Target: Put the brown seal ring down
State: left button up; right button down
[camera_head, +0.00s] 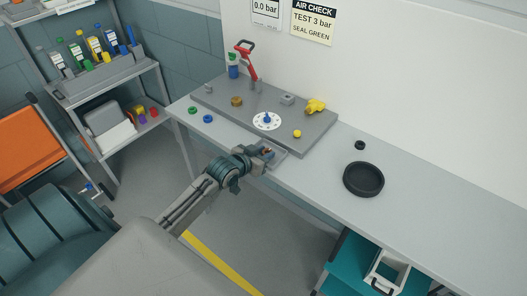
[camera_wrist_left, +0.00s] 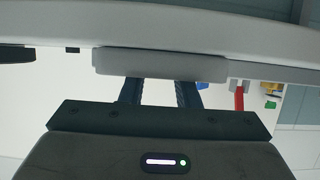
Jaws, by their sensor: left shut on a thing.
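My left gripper (camera_head: 267,152) is at the front edge of the workbench, beside a small grey tray (camera_head: 279,158) at the board's front. Its jaws are shut on a small brown piece (camera_head: 268,149), which I take to be the brown seal ring; the fingers hide most of it. In the left wrist view the two fingers (camera_wrist_left: 160,92) reach behind a pale grey bar, which hides their tips and what they hold. I cannot tell whether the ring touches the tray. My right gripper is not in view.
A black dish (camera_head: 363,179) and small black ring (camera_head: 360,145) lie right, with clear bench around.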

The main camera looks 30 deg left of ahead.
pick_arm(q)
jog(key=shift+f, duration=0.25)
jog(key=o, duration=0.9)
jog(key=shift+o, duration=0.2)
jog(key=shift+r, duration=0.15)
jog(key=v, duration=1.2)
jog(key=shift+a, duration=0.1)
